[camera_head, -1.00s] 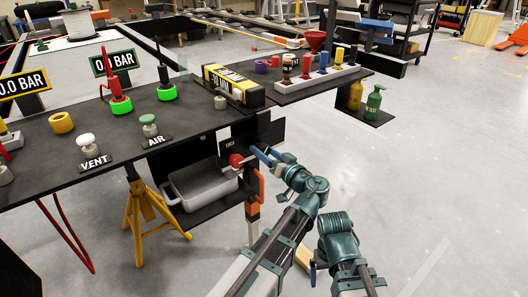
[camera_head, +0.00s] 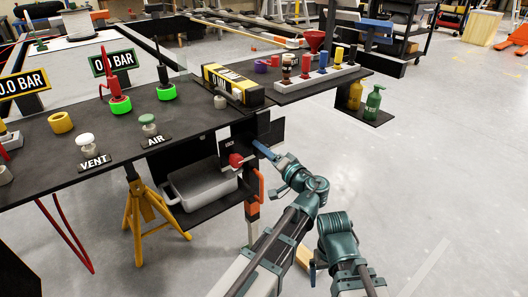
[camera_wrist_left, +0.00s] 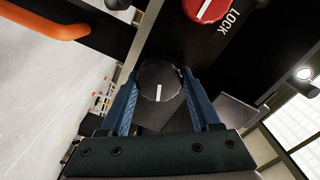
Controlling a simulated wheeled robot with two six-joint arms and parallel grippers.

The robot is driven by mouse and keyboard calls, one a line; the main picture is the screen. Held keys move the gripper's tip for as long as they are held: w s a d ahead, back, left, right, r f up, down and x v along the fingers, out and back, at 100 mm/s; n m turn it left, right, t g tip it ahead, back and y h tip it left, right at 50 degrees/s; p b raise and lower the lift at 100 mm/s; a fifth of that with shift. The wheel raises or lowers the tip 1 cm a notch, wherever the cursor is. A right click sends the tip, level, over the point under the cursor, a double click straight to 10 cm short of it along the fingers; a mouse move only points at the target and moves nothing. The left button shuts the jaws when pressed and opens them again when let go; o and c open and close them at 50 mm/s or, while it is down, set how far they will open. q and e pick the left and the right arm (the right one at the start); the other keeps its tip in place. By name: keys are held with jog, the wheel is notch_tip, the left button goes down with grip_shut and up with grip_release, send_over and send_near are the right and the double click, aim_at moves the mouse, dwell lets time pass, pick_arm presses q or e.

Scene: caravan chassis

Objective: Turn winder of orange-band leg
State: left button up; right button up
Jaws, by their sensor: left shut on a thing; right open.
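The orange-band leg (camera_head: 252,210) hangs below the bench edge, its orange part upright. The left wrist view shows a black round winder knob (camera_wrist_left: 159,81) with a white mark. My left gripper (camera_wrist_left: 160,95) has its blue fingers on both sides of this knob and is shut on it. In the head view the left gripper (camera_head: 262,150) is at the dark plate above the leg, and the winder is hidden there. My right gripper (camera_head: 312,273) shows only as a small blue part low in the head view, apart from the leg; it is open.
A red LOCK knob (camera_wrist_left: 207,8) sits just beyond the winder; it also shows in the head view (camera_head: 236,160). An orange handle (camera_wrist_left: 50,22) is at upper left in the wrist view. A grey tray (camera_head: 203,185) and yellow stand (camera_head: 137,220) are left. Floor at right is clear.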

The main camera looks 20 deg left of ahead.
pick_arm(q)
jog(key=shift+m, duration=0.6)
jog(key=o, duration=1.4)
